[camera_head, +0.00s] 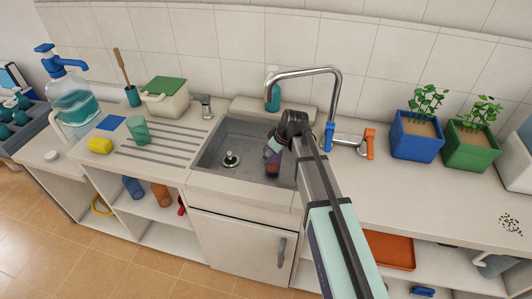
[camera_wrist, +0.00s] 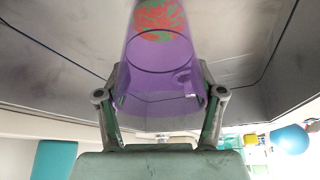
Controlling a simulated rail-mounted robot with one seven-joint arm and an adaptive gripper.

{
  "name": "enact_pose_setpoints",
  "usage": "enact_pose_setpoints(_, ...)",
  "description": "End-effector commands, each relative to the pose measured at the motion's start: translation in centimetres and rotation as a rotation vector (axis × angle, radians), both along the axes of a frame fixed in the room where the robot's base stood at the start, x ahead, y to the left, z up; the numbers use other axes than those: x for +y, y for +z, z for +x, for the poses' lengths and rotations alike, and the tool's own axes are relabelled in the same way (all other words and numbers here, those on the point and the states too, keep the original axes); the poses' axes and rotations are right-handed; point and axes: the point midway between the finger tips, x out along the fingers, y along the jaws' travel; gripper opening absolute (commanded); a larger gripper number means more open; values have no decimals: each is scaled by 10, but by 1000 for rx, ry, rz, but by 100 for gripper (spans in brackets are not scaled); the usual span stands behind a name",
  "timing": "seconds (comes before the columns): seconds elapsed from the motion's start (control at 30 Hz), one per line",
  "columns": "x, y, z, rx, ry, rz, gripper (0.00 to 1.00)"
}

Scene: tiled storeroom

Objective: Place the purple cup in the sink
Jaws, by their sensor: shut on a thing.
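The purple cup (camera_wrist: 160,70) fills the middle of the wrist view, translucent, with a red and green pattern at its far end. My gripper (camera_wrist: 160,105) is shut on it, one finger on each side. In the head view the cup (camera_head: 273,163) shows as a small dark purple shape at my gripper (camera_head: 283,145), partly hidden by it. The grey metal sink (camera_head: 215,152) is around and below it in that view, and grey sink walls surround the cup in the wrist view. I cannot tell whether the cup touches the sink floor.
A teal bottle (camera_head: 273,95) stands behind. A green cup (camera_head: 138,130) and a yellow sponge (camera_head: 100,145) are on the left drainboard. Potted plants (camera_head: 416,140) stand right.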

Motion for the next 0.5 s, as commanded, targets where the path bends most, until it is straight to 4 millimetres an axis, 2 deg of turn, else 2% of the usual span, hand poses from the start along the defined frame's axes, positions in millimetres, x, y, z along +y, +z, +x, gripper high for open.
enact_pose_setpoints(0.2,21,1,15,1,1,-1,28)
enact_pose_setpoints(0.5,19,-12,12,0,0,0,28)
